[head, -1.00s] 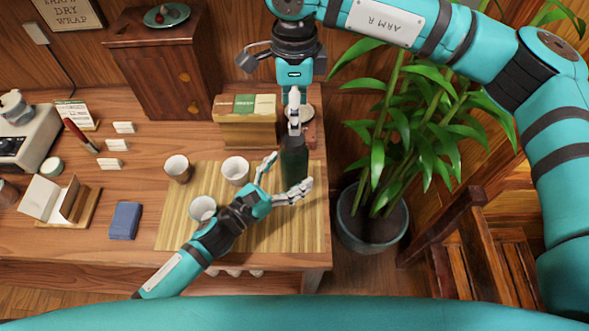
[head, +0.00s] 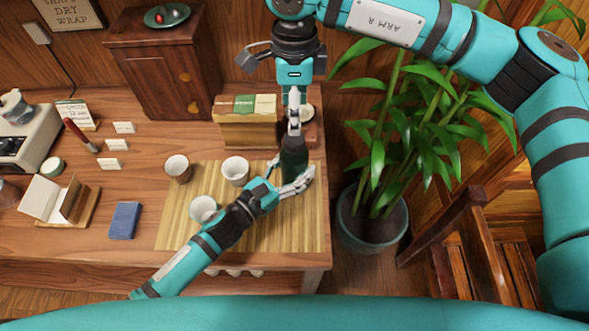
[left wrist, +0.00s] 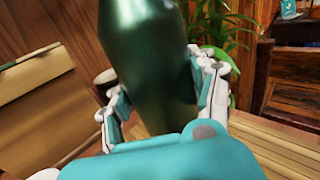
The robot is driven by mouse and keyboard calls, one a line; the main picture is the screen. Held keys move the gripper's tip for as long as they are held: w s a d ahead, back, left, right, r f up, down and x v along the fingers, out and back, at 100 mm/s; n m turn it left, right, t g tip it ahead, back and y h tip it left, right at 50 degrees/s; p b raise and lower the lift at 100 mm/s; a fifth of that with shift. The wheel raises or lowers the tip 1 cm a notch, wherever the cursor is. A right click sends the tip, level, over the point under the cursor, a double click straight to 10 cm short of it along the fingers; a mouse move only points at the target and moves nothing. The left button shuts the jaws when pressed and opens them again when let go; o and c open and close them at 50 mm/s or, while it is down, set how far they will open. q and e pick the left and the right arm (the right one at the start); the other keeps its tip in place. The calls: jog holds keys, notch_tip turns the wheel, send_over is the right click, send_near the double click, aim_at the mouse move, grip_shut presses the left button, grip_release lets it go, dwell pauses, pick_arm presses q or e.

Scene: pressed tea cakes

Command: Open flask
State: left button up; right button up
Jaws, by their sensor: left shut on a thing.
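The dark green flask (head: 294,162) stands upright at the right end of the bamboo mat. My left gripper (head: 291,175) comes in from the left and is shut around its lower body. In the left wrist view the flask (left wrist: 150,60) fills the middle, with a finger of my left gripper (left wrist: 160,100) against each side. My right gripper (head: 294,120) points straight down at the flask's top, and its fingers hide the cap. Whether they are closed on it cannot be made out.
White cups (head: 235,171) stand on the bamboo mat (head: 275,235) left of the flask. A tea box (head: 248,130) stands behind, near my right gripper. A potted plant (head: 373,218) is beyond the table's right edge. A blue booklet (head: 124,220) lies left of the mat.

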aim_at(294, 138)
pick_arm(q)
grip_shut()
pick_arm(e)
jog(key=m, duration=0.8)
jog(key=shift+a+m, duration=0.1)
jog(key=shift+m, duration=0.3)
jog(key=m, duration=0.6)
jog(key=shift+m, duration=0.4)
jog(key=m, duration=0.6)
jog(key=shift+m, duration=0.4)
jog(key=m, duration=0.8)
jog(key=shift+m, duration=0.4)
jog(key=shift+f, duration=4)
jog(key=shift+c, duration=0.2)
